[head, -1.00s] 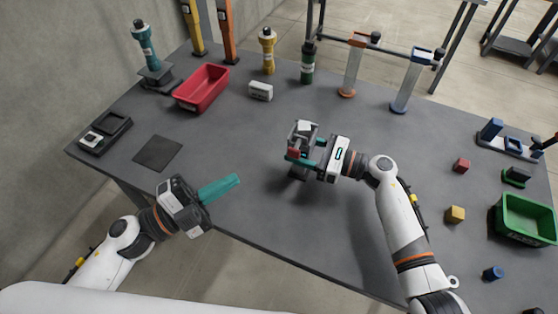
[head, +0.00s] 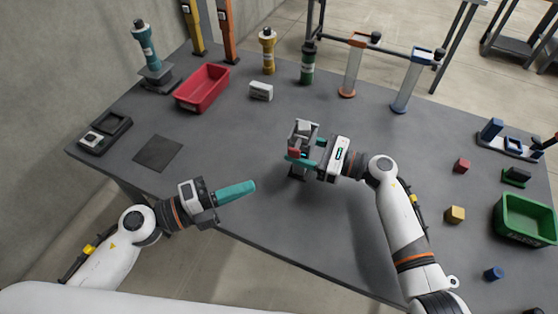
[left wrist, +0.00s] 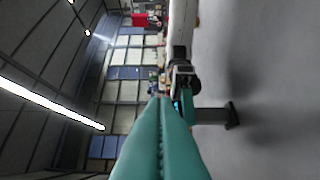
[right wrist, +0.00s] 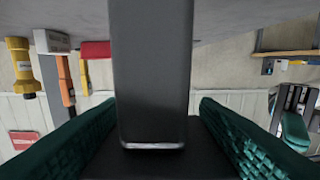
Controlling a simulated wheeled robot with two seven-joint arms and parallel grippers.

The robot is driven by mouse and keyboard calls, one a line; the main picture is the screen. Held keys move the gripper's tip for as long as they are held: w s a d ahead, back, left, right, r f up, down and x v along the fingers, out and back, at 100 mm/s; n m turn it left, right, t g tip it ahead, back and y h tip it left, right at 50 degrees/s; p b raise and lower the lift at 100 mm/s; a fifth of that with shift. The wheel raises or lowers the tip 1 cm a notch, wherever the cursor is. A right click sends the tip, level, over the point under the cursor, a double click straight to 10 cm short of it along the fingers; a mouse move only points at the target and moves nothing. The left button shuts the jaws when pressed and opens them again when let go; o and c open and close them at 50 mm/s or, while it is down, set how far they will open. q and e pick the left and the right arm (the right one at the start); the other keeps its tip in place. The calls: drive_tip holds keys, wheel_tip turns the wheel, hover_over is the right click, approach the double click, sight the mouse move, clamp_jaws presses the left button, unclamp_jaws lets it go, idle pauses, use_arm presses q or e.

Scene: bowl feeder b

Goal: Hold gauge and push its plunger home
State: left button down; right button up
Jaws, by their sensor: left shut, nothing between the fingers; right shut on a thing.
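The gauge (head: 303,130) is a grey piece with a small red part, above the middle of the table. My right gripper (head: 300,160) is shut on it. In the right wrist view a dark grey block of it (right wrist: 150,75) stands between the teal fingers. My left gripper (head: 252,186) is shut and empty, left of and nearer than the gauge, its teal fingers pointing toward it with a gap between. In the left wrist view the shut fingers (left wrist: 160,110) point toward my right gripper. I cannot make out the plunger clearly.
A red bin (head: 203,90), a white box (head: 261,91) and yellow and green cylinders stand behind. A dark square pad (head: 158,153) lies at the left. Small blocks and a green bin (head: 525,220) are at the right. The table around the gauge is clear.

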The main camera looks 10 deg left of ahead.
sight(298, 157)
use_arm(q)
drive_tip(key=shift+w+d, duration=3.45)
drive_tip(key=shift+w, duration=0.2)
